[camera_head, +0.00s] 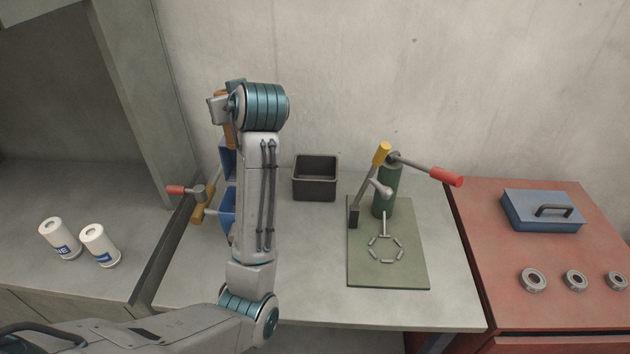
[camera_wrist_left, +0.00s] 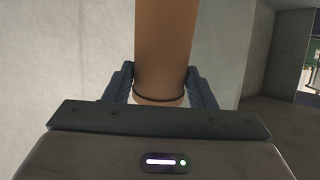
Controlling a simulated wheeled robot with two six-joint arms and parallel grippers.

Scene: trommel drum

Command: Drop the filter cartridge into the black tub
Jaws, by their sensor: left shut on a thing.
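A brown cylinder, apparently the filter cartridge (camera_wrist_left: 163,45), stands between the fingers of my left gripper (camera_wrist_left: 160,88) in the left wrist view. The gripper is shut on it. A dark ring and a pale end show low on the cylinder. In the head view, a small strip of the brown cylinder (camera_head: 229,134) shows beside my raised left arm, which hides most of the gripper. The black tub (camera_head: 315,190) stands on the grey table against the back wall, right of my left arm. It looks empty. My right gripper is not in view.
A green press (camera_head: 388,195) with red and yellow handles stands on a green mat (camera_head: 400,275) right of the tub. Blue bins (camera_head: 227,200) are partly behind my arm. White canisters (camera_head: 100,245) stand left. A blue case (camera_head: 541,213) lies on the red cabinet.

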